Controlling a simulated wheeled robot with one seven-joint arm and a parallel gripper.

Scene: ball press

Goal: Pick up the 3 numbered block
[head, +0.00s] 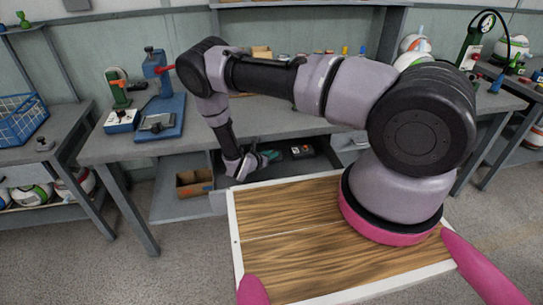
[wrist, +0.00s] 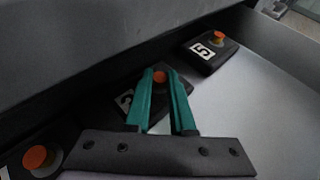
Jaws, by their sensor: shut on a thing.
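In the wrist view a black block (wrist: 183,93) with an orange knob and a white number label lies in a drawer. The label is partly dark and cut off by a finger, so I cannot read its digit surely; it could be a 3. My gripper (wrist: 163,76) has its teal fingers on either side of the orange knob and is shut on this block. I cannot tell whether the block is lifted off the drawer floor. In the head view my gripper (head: 264,158) reaches down into the open drawer, and the held block is not clearly visible there.
A block labelled 5 (wrist: 208,50) lies at the upper right in the wrist view. Another orange-knobbed block (wrist: 42,160) is at the lower left, its number cut off. The drawer wall (wrist: 285,50) is close on the right. The workbench (head: 190,140) stands above the drawer.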

